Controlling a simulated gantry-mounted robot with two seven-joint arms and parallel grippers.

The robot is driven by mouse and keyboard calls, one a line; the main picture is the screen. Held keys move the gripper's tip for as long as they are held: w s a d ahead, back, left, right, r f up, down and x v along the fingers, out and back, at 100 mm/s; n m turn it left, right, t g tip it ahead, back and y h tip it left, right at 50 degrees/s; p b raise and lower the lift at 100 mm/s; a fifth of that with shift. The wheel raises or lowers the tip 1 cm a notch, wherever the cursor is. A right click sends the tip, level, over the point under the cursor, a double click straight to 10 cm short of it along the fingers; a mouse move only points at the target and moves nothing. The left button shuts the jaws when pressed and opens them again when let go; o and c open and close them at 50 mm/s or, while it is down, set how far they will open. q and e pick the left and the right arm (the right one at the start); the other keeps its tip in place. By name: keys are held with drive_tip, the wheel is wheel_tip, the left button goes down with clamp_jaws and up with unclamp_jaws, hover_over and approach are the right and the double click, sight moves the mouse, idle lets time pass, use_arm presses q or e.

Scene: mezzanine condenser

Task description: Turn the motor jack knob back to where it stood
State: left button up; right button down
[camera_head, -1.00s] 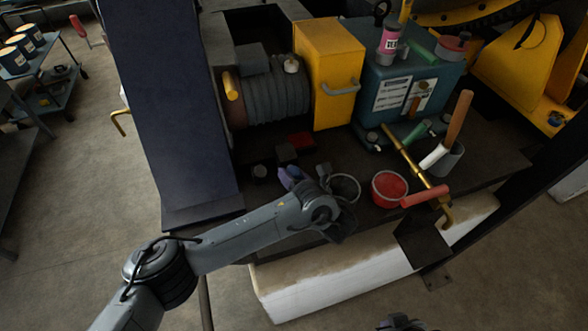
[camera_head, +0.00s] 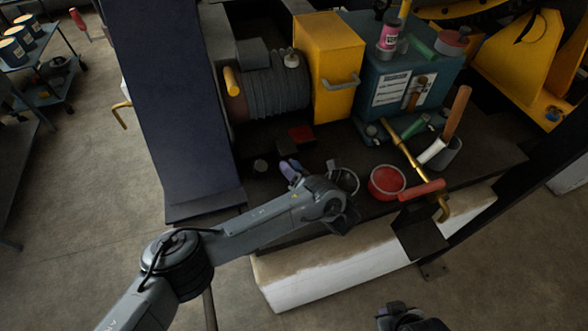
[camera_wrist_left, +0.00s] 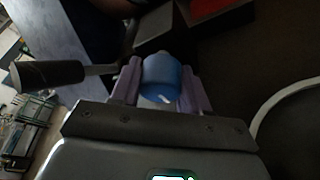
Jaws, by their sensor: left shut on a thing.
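The motor jack knob is a blue, rounded knob (camera_wrist_left: 161,78) with a small white mark, seen in the left wrist view. My left gripper (camera_head: 291,172), with purple fingers, is shut on it, one finger on each side. The fingers also show in the left wrist view (camera_wrist_left: 159,88). In the head view the knob is hidden by the gripper and wrist, beside the dark deck's front edge. My right gripper's fingers are not seen; only a dark piece of my arm shows at the bottom edge.
A dark handle on a rod (camera_wrist_left: 48,73) lies left of the knob. A ribbed motor (camera_head: 275,88) and yellow box (camera_head: 328,68) are behind. A white beam (camera_head: 340,268) runs in front.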

use_arm(q)
drive_tip(key=o, duration=0.7)
drive_tip(key=shift+f, duration=0.1)
drive_tip(key=shift+o, duration=0.2)
drive_tip(key=shift+s, duration=0.1)
drive_tip(key=shift+s+d, duration=0.2)
drive_tip(key=v, duration=0.1)
drive_tip(key=p+v, duration=0.1)
drive_tip(key=v, duration=0.3)
drive_tip(key=shift+s+r+p, duration=0.15)
drive_tip(key=shift+r+p, duration=0.15)
drive_tip(key=shift+r, duration=0.1)
drive_tip(key=p+v, duration=0.3)
drive_tip(key=shift+s+d+p, duration=0.5)
drive_tip(key=shift+s+p, duration=0.15)
drive_tip(key=shift+p, duration=0.15)
